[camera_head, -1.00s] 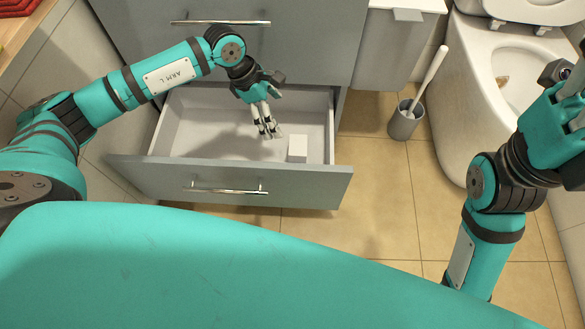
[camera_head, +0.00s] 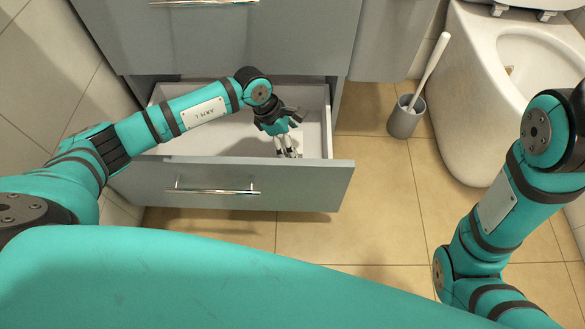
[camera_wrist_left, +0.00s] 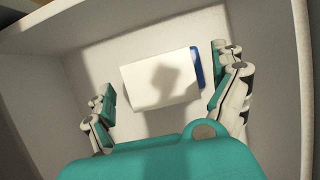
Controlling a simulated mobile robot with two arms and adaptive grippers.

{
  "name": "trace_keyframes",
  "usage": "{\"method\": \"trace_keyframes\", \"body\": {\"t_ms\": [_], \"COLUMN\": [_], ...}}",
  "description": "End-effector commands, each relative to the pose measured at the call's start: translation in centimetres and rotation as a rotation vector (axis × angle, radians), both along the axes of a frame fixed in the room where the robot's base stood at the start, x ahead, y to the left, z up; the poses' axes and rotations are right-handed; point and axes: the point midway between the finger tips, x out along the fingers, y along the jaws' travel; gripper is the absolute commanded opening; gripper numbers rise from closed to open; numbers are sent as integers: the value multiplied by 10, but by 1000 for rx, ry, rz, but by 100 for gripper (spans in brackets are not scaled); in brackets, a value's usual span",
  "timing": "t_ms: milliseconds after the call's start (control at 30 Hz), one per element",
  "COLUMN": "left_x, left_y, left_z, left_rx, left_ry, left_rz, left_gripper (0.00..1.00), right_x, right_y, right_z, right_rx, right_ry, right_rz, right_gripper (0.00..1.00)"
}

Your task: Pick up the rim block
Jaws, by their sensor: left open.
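The rim block, a white block with a blue strip along its right end, lies on the drawer floor in the left wrist view (camera_wrist_left: 160,80). In the head view I cannot make it out behind my left gripper (camera_head: 288,153). That gripper is inside the open drawer (camera_head: 225,172), fingers pointing down. In the left wrist view its spread fingers (camera_wrist_left: 163,78) stand on either side of the block, with a visible gap at the left and the blue end close to the right finger. No grasp shows. My right arm is at the right edge; its gripper is out of view.
The tiled floor (camera_head: 370,200) is clear in front.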

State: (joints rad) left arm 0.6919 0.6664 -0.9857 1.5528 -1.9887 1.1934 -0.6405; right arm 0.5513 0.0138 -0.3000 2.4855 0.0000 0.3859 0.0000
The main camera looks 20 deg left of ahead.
Motion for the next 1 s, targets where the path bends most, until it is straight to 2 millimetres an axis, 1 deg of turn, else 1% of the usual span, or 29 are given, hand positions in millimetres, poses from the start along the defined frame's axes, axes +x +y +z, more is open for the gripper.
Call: {"method": "trace_keyframes", "body": {"t_ms": [33,67,267,300,900,933,1000], "left_x": [1,1,1,1,1,1,1], "left_y": [-1,-1,-2,-2,-2,-2,-2], "left_z": [-5,-6,-5,-5,-4,-4,-4], "left_rx": [0,0,1,1,0,0,1], "left_ry": [0,-1,-1,-1,-1,-1,-2], "left_rz": [1,0,0,0,0,0,1], "left_gripper": [96,96,96,95,16,12,12], "right_x": [-2,-3,-3,-3,-3,-3,-3], "right_y": [0,0,0,0,1,1,1], "right_z": [-1,0,2,2,1,1,1], "right_rx": [0,0,-1,-1,-1,-1,-1], "right_ry": [-7,-10,-10,-10,-9,-9,-9], "right_rz": [0,0,0,0,-1,-1,-1], "right_gripper": [34,34,34,34,34,34,34]}}
